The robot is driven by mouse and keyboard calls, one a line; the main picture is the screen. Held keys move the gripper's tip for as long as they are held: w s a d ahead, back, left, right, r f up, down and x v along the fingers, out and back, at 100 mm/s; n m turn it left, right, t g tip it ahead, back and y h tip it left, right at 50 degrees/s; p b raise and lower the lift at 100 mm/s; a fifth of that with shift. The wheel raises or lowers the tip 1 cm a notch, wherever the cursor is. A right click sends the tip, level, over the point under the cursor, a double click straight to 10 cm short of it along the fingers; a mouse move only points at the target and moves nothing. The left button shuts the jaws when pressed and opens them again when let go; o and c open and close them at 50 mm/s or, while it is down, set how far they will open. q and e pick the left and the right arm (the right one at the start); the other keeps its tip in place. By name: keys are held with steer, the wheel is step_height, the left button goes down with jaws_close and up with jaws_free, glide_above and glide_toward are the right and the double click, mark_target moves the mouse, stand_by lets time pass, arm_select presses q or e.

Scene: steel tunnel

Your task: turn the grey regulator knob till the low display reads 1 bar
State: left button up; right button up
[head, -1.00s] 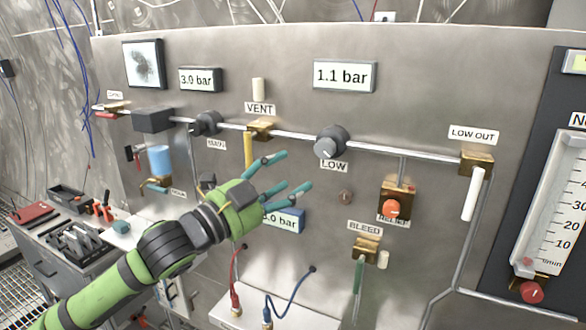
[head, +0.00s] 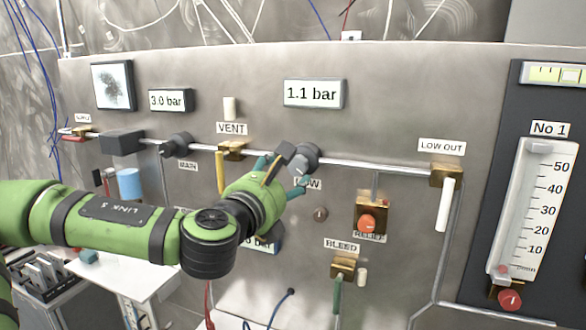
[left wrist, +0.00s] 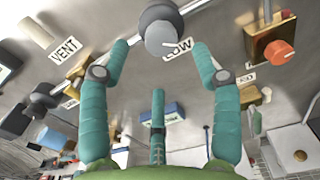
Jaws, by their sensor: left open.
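The grey regulator knob (head: 305,160) sits on the pipe over the partly hidden LOW label. The display above it (head: 313,94) reads 1.1 bar. My left gripper (head: 281,177) is open just to the lower left of the knob, its fingers pointing at it. In the left wrist view the knob (left wrist: 160,27) lies ahead, between and just beyond the teal fingertips (left wrist: 158,47); the fingers appear apart from it. The third finger shows below, in the middle. My right gripper is in neither view.
The yellow VENT handle (head: 220,172) is close left of my gripper. The orange RELIEF knob (head: 366,223) and the white LOW OUT handle (head: 444,205) are to the right. The MAIN knob (head: 176,147) is farther left. A lower display (head: 266,241) is partly hidden by my arm.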

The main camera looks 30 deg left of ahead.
arm_select(q)
steer(key=shift+p+x, duration=0.8)
steer(key=shift+x, duration=1.95)
steer(key=shift+d, duration=0.1)
steer(key=shift+c, duration=0.4)
steer(key=c, duration=1.1)
steer(key=o, duration=1.2)
steer(key=shift+r, duration=0.1)
step_height(320, 180, up, 10)
glide_above(295, 166)
steer(key=s, duration=0.1)
steer(key=shift+s+d, duration=0.1)
steer(key=shift+d, duration=0.15)
steer(key=shift+a, duration=0.1)
